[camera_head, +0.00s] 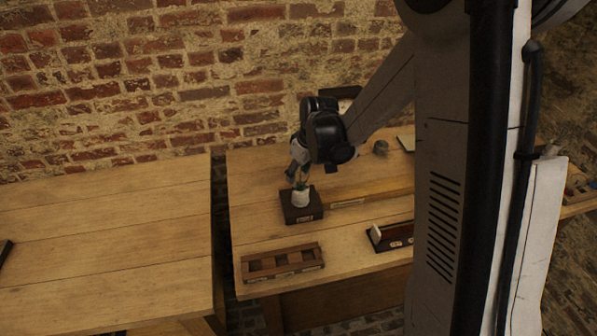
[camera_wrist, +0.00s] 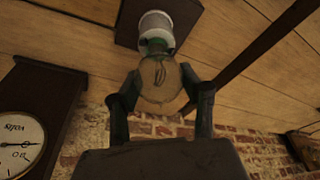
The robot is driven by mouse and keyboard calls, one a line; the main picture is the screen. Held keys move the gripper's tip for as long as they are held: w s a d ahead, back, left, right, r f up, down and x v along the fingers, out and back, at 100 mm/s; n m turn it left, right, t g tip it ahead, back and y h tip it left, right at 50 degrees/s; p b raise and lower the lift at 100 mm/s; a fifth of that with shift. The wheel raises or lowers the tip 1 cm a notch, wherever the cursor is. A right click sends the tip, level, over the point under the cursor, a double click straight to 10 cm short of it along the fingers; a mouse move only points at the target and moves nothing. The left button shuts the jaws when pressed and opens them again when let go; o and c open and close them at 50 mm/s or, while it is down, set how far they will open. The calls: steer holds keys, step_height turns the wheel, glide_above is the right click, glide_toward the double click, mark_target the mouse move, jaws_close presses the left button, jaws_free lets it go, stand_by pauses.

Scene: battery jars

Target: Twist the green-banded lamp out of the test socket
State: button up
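The green-banded lamp (camera_wrist: 158,78) has a clear glass bulb with a visible filament and a green band at its base. It sits in the white test socket (camera_wrist: 156,26), which stands on a dark block (camera_head: 302,213). In the head view the green band (camera_head: 301,185) shows just above the white socket (camera_head: 300,199). My gripper (camera_wrist: 160,80) points down over the lamp, one finger on each side of the bulb. Both fingertips appear to touch the glass near the green band. The bulb is mostly hidden in the head view.
A brown wooden rack with several compartments (camera_head: 283,275) lies at the front. A dark tray holding a white piece (camera_head: 376,232) lies to its right. A gap separates the two tables; the left table (camera_head: 110,240) is mostly bare.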

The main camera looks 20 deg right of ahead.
steer(key=c, duration=0.6)
steer(key=n+b, duration=0.1)
steer(key=n, duration=0.2)
steer(key=shift+s+f+n+g+y+b, duration=0.1)
steer(key=shift+n+g+y+b, duration=0.2)
steer(key=shift+y+b, duration=0.1)
steer(key=shift+c, duration=0.2)
steer(key=shift+s+a+n+g+y+b, duration=0.15)
steer(key=shift+n+g+y+b, duration=0.2)
steer(key=shift+n, duration=1.05)
steer(key=shift+n, duration=0.5)
steer(key=n+g+b, duration=0.1)
steer(key=n, duration=0.2)
steer(key=shift+b, duration=0.35)
steer(key=shift+s+n+g, duration=0.15)
steer(key=shift+n+g, duration=0.1)
steer(key=shift+n, duration=0.95)
steer(key=shift+b, duration=0.3)
